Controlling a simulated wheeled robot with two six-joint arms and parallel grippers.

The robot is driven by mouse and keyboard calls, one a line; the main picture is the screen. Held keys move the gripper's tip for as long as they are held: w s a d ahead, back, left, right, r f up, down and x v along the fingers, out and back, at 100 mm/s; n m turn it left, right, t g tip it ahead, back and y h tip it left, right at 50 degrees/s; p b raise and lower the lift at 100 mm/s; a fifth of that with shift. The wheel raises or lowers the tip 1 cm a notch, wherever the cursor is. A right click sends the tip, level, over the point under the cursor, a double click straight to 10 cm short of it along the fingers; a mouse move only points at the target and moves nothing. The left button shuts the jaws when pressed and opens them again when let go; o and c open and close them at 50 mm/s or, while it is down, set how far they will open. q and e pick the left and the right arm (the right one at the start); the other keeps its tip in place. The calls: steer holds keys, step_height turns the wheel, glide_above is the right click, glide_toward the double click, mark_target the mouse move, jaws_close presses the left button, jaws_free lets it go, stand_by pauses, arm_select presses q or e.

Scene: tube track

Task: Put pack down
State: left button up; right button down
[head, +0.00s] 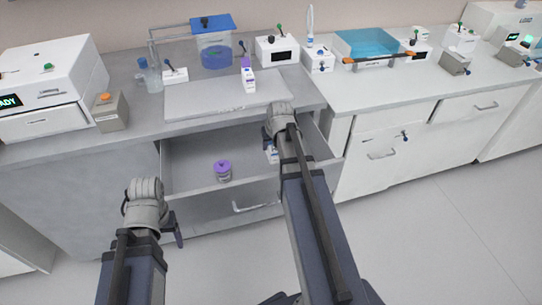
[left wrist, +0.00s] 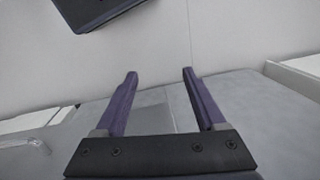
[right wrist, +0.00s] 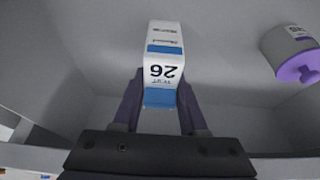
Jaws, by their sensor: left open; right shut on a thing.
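In the head view part of the pack (head: 271,155) shows inside the open drawer (head: 190,153), beside my right wrist. I cannot tell whether the pack touches the drawer floor. My left gripper (left wrist: 160,85) is open and empty. In the head view it is low, in front of the drawer's left part, mostly hidden by my arm.
A purple-lidded jar (head: 223,172) stands in the drawer, left of the pack; it also shows in the right wrist view (right wrist: 290,50). A purple-topped carton (head: 248,79) stands on the white mat (head: 200,108) above. The drawer floor between jar and pack is clear.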

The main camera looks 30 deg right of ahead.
steer(key=shift+f+b, duration=1.95)
steer(key=shift+r, duration=0.15)
steer(key=shift+c, duration=2.2)
jaws_free()
steer(key=shift+r+p, duration=0.15)
steer(key=shift+p, duration=0.15)
steer(key=p+v, duration=1)
steer(key=v, duration=0.1)
steer(key=shift+s+a+r+p, duration=0.1)
steer(key=shift+s+r+p, duration=0.2)
steer(key=shift+r+p, duration=0.1)
steer(key=shift+f, duration=0.1)
